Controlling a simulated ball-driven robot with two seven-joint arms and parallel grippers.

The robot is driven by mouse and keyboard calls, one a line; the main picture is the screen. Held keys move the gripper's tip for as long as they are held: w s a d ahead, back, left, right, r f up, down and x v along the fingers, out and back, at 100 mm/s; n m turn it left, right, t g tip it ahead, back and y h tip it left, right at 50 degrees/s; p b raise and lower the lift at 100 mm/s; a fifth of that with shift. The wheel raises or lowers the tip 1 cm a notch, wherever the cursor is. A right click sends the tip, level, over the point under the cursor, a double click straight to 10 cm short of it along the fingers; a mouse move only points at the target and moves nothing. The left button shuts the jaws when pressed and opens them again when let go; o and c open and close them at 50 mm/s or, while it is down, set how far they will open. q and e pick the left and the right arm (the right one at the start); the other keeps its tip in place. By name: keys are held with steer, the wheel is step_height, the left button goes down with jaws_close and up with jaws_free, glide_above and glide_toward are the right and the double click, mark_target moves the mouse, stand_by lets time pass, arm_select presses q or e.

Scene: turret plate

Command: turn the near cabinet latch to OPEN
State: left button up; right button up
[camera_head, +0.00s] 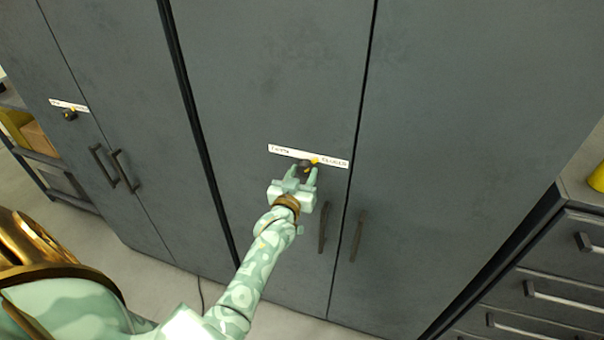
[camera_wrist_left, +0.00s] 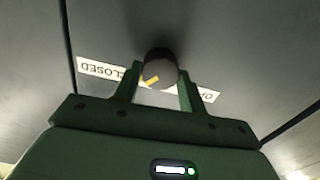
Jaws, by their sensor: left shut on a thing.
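The near cabinet (camera_head: 270,90) is dark grey, with two tall doors. Its latch (camera_head: 306,165) is a small dark round knob with a yellow pointer, just under a white label strip (camera_head: 285,151). In the left wrist view the latch (camera_wrist_left: 160,66) sits between the fingers, and the label (camera_wrist_left: 95,69), seen upside down, reads CLOSED at one end and OPEN, partly hidden, at the other. The yellow pointer (camera_wrist_left: 150,80) leans toward the CLOSED side. My left gripper (camera_head: 304,176) is shut on the latch, one finger on each side. My right gripper is not in view.
Two dark door handles (camera_head: 323,231) hang below and right of the latch. Another cabinet at the left has its own latch (camera_head: 69,115) and handles. A drawer unit (camera_head: 560,270) stands at the right. Open floor lies in front at the lower left.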

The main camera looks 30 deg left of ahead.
arm_select(q)
steer(key=shift+r+n+p, duration=0.1)
steer(key=shift+n+p, duration=0.35)
steer(key=shift+n, duration=0.25)
steer(key=shift+n+p, duration=0.75)
steer(key=shift+n, duration=0.45)
steer(key=n+p, duration=0.1)
steer(key=n, duration=0.1)
steer(key=shift+n, duration=0.4)
steer(key=n+p, duration=0.1)
steer(key=n, duration=0.1)
steer(key=shift+n, duration=0.4)
steer(key=n, duration=0.4)
steer(key=shift+a, duration=0.1)
steer(key=n, duration=0.3)
steer(key=shift+n, duration=0.3)
